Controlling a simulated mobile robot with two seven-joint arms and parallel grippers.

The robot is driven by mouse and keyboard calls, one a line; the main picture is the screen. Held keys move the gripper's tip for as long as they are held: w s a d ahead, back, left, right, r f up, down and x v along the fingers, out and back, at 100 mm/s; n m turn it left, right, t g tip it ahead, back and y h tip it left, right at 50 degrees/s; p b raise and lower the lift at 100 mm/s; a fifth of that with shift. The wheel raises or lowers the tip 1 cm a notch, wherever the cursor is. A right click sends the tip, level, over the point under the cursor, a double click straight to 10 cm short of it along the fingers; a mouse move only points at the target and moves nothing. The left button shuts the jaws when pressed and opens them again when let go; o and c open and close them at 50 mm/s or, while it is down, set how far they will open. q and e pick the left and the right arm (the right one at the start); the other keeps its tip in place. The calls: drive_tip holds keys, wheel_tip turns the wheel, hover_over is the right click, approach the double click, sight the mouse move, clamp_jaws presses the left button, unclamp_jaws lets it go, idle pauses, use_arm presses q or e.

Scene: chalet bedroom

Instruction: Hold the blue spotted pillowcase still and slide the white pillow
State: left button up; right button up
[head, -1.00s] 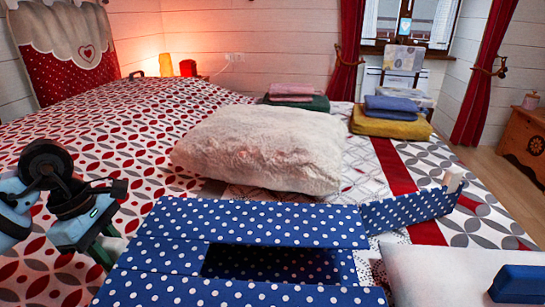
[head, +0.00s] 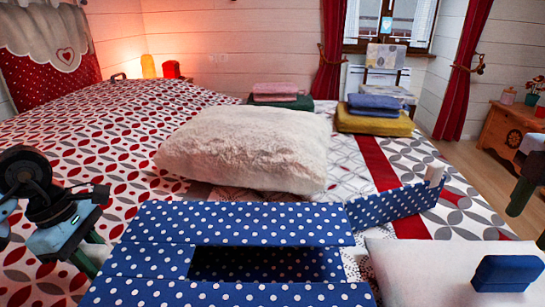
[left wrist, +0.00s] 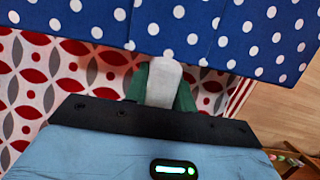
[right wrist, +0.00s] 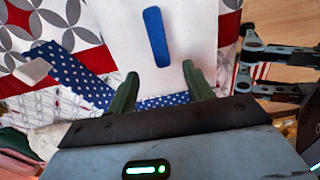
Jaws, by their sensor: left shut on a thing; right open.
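The blue spotted pillowcase (head: 240,220) lies at the front of the bed, with a dark rectangular opening in its top and a spotted strip reaching right. My left gripper (head: 92,245) is at its left side, shut on a white tab (left wrist: 163,82) at the pillowcase's edge in the left wrist view. A flat white pillow (head: 420,262) with a blue block (head: 508,273) on it lies right of the opening. My right gripper (right wrist: 160,88) is open and empty above the pillow's end; in the head view its fingers (head: 520,197) show at the right edge.
A fluffy white cushion (head: 245,148) lies behind the pillowcase. Folded cloths (head: 375,122) are stacked further back. Another white tab (head: 434,175) stands at the strip's end. The patterned bed (head: 80,140) is clear at left.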

sight(507, 259)
wheel_tip(507, 259, down, 12)
idle(0.6)
